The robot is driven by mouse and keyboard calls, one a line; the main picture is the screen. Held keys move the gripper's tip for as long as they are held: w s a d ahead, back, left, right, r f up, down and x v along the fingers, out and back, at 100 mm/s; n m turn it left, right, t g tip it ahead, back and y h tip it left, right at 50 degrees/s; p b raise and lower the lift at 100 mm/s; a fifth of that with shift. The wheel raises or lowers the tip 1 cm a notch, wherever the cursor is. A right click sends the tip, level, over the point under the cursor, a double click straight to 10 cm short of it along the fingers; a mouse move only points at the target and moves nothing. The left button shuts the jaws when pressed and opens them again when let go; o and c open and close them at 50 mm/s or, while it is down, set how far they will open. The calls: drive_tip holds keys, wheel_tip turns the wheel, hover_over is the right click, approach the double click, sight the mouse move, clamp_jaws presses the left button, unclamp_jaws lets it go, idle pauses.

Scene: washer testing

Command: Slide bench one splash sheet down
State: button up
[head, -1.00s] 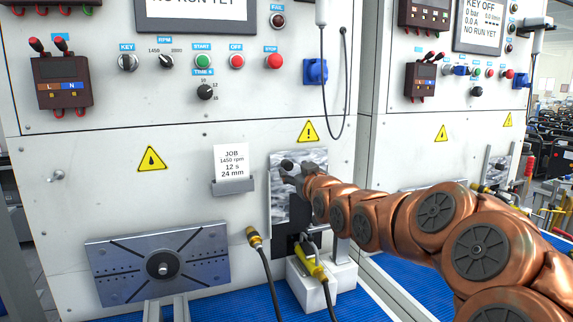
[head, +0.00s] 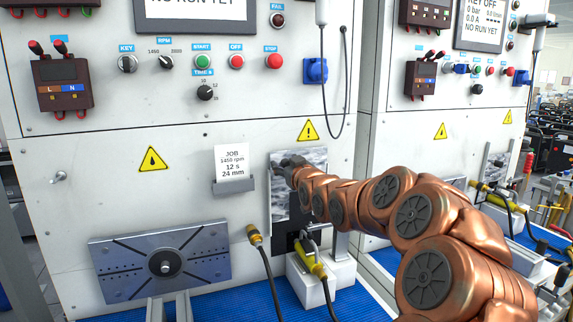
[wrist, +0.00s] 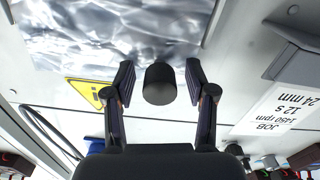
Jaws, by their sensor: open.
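The splash sheet (head: 283,208) is a shiny, rippled, clear-grey panel standing upright on the lower front of bench one. It also fills the upper left of the wrist view (wrist: 110,35). A black round knob (wrist: 160,84) stands out near one edge of the sheet. My gripper (wrist: 159,72) is open, with one dark finger on each side of the knob and a visible gap on both sides. In the head view, my gripper (head: 286,167) is at the sheet's upper part, and the arm hides some of the sheet.
A job card holder (head: 233,185) is left of the sheet. A yellow-ended hose (head: 314,258) and white block (head: 334,285) sit below it. A slotted metal plate (head: 160,262) is at lower left. A cable (head: 342,110) hangs above.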

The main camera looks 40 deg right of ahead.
sight(283, 199)
drive_tip(key=shift+c, duration=0.4)
clamp_jaws()
wheel_tip(283, 199, down, 13)
drive_tip(key=b, duration=1)
drive_tip(key=shift+r, duration=0.15)
drive_tip(key=shift+c, duration=1.4)
unclamp_jaws()
drive_tip(key=o, duration=0.4)
drive_tip(key=shift+r, duration=0.1)
drive_tip(key=shift+c, duration=0.2)
